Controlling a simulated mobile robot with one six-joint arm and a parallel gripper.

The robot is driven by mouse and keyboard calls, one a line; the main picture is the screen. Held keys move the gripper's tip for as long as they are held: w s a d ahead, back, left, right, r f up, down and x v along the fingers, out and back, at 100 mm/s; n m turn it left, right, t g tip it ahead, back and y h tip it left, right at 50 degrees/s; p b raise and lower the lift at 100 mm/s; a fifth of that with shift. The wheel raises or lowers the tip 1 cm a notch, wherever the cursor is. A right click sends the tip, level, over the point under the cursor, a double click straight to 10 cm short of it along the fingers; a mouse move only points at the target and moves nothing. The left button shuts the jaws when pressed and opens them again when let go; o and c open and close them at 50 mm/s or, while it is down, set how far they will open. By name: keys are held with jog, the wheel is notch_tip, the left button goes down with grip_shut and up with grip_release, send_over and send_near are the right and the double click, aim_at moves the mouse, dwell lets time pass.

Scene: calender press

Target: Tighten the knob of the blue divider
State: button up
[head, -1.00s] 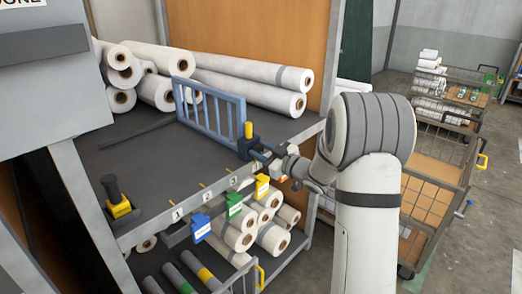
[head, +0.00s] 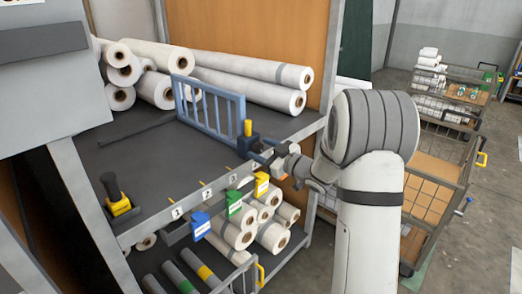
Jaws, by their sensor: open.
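The blue divider (head: 211,107) is an upright barred frame standing on the dark shelf (head: 140,160). At its front end is a dark blue clamp block (head: 246,144) with a yellow upright piece (head: 248,127). My gripper (head: 262,153) is open at the shelf's front edge, with its fingers just to the right of the clamp block. The knob cannot be made out; the fingers cover that area. I cannot tell whether they touch it.
White rolls (head: 250,90) lie behind the divider. A black-and-yellow handled tool (head: 117,200) sits at the shelf's left front. Blue, green and yellow tags (head: 234,203) hang along the front edge, above more rolls. A wire cart (head: 435,185) stands to the right.

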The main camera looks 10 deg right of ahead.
jog(key=v, duration=0.7)
jog(key=s+d+r+m+g+h+p, duration=0.3)
jog(key=s+r+m+h+p, duration=0.4)
jog(key=h, duration=0.5)
jog(key=s+a+m+g, duration=0.1)
jog(key=s+a+g, duration=0.3)
jog(key=s, duration=0.8)
jog(key=s+a+f+m+g+y+p, duration=0.1)
jog(key=s+a+g, duration=0.3)
jog(key=s, duration=0.8)
jog(key=shift+s+m+g, duration=0.25)
jog(key=shift+m+g, duration=0.25)
jog(key=shift+m, duration=0.2)
jog(key=shift+d+f, duration=0.1)
jog(key=shift+f, duration=0.05)
jog(key=shift+c, duration=0.4)
